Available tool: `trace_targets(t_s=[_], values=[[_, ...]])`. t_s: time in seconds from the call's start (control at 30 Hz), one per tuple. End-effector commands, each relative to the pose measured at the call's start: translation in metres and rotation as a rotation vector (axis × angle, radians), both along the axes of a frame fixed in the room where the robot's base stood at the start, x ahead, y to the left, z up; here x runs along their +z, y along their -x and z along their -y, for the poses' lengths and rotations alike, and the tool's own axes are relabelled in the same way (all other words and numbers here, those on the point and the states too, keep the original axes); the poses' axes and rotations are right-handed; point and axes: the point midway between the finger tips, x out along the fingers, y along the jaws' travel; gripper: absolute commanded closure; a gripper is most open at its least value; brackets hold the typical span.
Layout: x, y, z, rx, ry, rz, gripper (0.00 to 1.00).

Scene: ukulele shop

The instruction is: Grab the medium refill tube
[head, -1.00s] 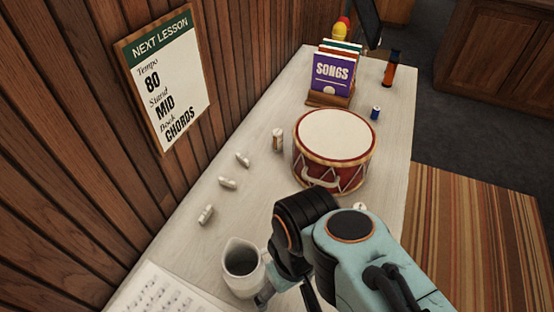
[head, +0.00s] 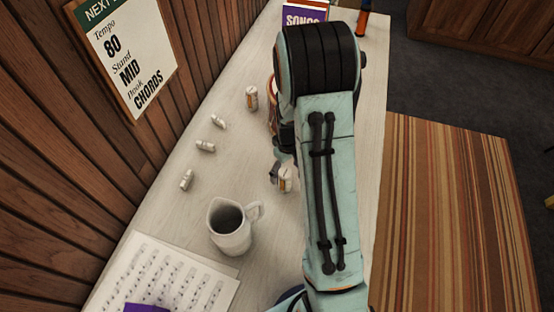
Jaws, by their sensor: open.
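I cannot tell for sure which thing is the medium refill tube. A white cylinder with an orange-brown label (head: 251,98) stands upright near the wall side of the table. A similar labelled cylinder (head: 287,179) stands beside my gripper (head: 281,168), close to my arm. Three small whitish tube-like pieces lie in a loose row: an upper one (head: 218,121), a middle one (head: 205,146) and a lower one (head: 187,180). My gripper is open, mostly hidden behind my arm, and whether it touches the near cylinder is unclear.
A white pitcher (head: 231,227) with dark contents stands nearer, with sheet music (head: 165,275) below it. The drum (head: 271,92) is mostly hidden behind my arm. A purple songbook (head: 303,14) stands at the far end. A wall sign (head: 125,55) hangs at left.

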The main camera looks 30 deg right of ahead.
Motion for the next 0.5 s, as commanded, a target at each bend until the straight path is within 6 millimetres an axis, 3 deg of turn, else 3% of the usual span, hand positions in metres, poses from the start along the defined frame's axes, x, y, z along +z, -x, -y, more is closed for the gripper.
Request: trace_targets(t_s=[0.3,0.5], values=[[-0.048,0.000,0.000,-0.001,-0.001,-0.001,0.31],[-0.060,0.000,-0.001,-0.001,0.000,0.001,0.31]])
